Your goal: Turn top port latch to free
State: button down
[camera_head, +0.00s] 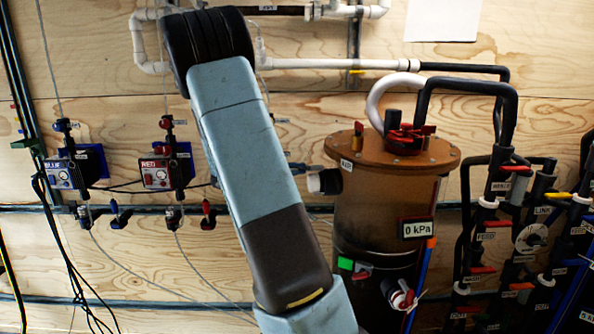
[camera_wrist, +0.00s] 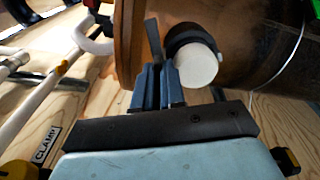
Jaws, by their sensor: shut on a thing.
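The brown cylindrical vessel (camera_head: 385,210) stands right of my arm, with a flanged lid on top. Its upper side port (camera_head: 322,181) has a black collar and a white end, and shows large in the wrist view (camera_wrist: 196,66). A dark flat lever, which I take for the top port latch (camera_wrist: 153,38), stands beside that port. My gripper (camera_wrist: 160,70) has its blue fingers close together around the lever's lower part, so it is shut on it. In the head view, my arm hides most of my gripper; the fingertips show just left of the port.
Red handles (camera_head: 408,130) and a white-and-black hose sit on the lid. A dense valve manifold (camera_head: 500,240) stands right. BLUE (camera_head: 62,174) and RED (camera_head: 157,174) regulators are on the wooden wall at left.

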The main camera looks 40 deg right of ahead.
jog(key=shift+f+n, duration=0.15)
jog(key=shift+n, duration=0.35)
jog(key=c, duration=1.2)
grip_release()
jog(key=v, duration=1.4)
jog(key=shift+s, duration=0.1)
